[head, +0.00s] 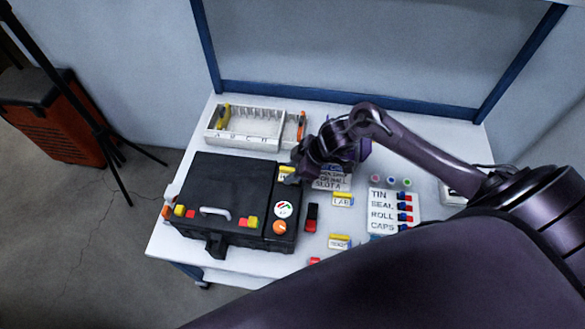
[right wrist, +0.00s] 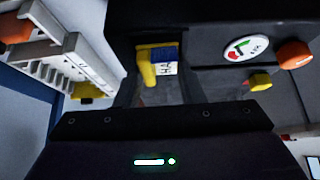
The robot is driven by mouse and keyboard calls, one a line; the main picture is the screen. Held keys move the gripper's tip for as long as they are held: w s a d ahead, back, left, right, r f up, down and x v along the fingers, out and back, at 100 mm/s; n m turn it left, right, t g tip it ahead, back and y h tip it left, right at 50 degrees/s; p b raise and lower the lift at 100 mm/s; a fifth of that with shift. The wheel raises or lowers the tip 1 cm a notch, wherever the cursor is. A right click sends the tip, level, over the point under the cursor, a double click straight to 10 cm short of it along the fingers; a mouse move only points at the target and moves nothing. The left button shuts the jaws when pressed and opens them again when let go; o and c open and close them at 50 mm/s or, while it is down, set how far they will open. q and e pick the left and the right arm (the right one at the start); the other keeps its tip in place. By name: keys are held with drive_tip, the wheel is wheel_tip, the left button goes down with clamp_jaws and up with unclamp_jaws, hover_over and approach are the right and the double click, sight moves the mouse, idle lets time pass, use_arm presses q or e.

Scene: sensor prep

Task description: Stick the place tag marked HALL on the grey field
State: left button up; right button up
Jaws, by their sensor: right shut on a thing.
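The place tag with a yellow grip (head: 287,172) is at the back right corner of the black case (head: 235,193). In the right wrist view the tag (right wrist: 165,66) has a white face whose visible letters read "HA"; the rest is hidden. My right gripper (head: 291,174) is shut on this tag, over the case's top. I cannot tell whether the tag touches the surface below. I cannot make out the grey field clearly; the gripper and tag cover that corner. My left gripper is not in view.
A tag marked LAB (head: 342,200) and another yellow-topped tag (head: 340,242) lie right of the case. A white slotted rack (head: 243,140) stands behind it. A white board reading TIN, SEAL, ROLL, CAPS (head: 382,212) lies right. An orange knob (head: 280,227) rises from the case.

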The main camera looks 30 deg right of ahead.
drive_tip(key=shift+p, duration=0.3)
drive_tip(key=shift+f, duration=0.15)
idle(1.0)
drive_tip(key=o, duration=1.3)
drive_tip(key=shift+c, duration=0.2)
wheel_tip(320, 180, up, 7)
drive_tip(key=p, duration=0.8)
